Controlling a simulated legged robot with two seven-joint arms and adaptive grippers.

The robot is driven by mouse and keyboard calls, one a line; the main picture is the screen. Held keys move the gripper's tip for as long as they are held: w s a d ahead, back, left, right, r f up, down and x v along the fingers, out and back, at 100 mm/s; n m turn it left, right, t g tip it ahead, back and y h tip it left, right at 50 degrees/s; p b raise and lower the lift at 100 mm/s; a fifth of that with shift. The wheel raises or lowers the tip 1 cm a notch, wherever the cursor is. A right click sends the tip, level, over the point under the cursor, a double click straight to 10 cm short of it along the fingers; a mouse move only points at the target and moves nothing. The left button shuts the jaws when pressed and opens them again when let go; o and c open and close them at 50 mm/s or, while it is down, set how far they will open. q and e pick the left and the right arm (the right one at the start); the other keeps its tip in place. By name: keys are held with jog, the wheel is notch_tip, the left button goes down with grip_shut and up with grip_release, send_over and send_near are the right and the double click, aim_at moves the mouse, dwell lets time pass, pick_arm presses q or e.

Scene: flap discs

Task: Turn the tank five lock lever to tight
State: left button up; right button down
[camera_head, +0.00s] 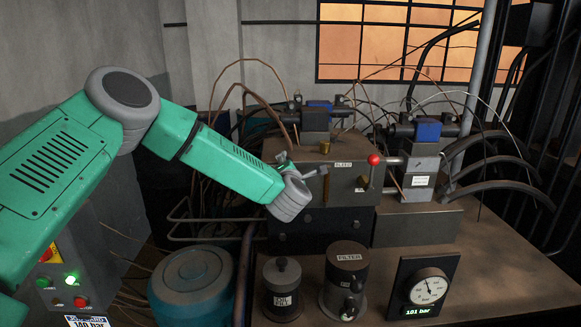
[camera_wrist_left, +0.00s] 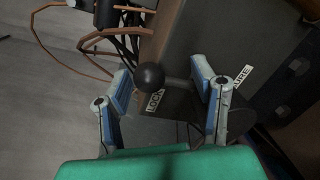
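A lever with a black ball knob (camera_wrist_left: 150,76) and a short metal shaft shows in the left wrist view, beside a label reading LOCK (camera_wrist_left: 155,100) on a grey block (camera_wrist_left: 212,35). My left gripper (camera_wrist_left: 162,88) is open. Its two fingers stand apart on either side of the lever, and I see no contact with the knob. No tank number is legible. My right gripper is not in view.
Below are a FILTER canister (camera_head: 346,275), a smaller dark canister (camera_head: 282,285) and a gauge (camera_head: 427,288) reading about 101 bar. Thin pipes and black hoses crowd the back. The bench's front right is clear.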

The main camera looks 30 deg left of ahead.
pick_arm(q)
jog(key=shift+r, duration=0.1)
jog(key=shift+s+d, duration=0.1)
jog(key=shift+s, duration=0.05)
jog(key=f+v, duration=0.1)
jog(key=v, duration=1)
jog(key=shift+s+d+r, duration=0.15)
jog(key=shift+r, duration=0.2)
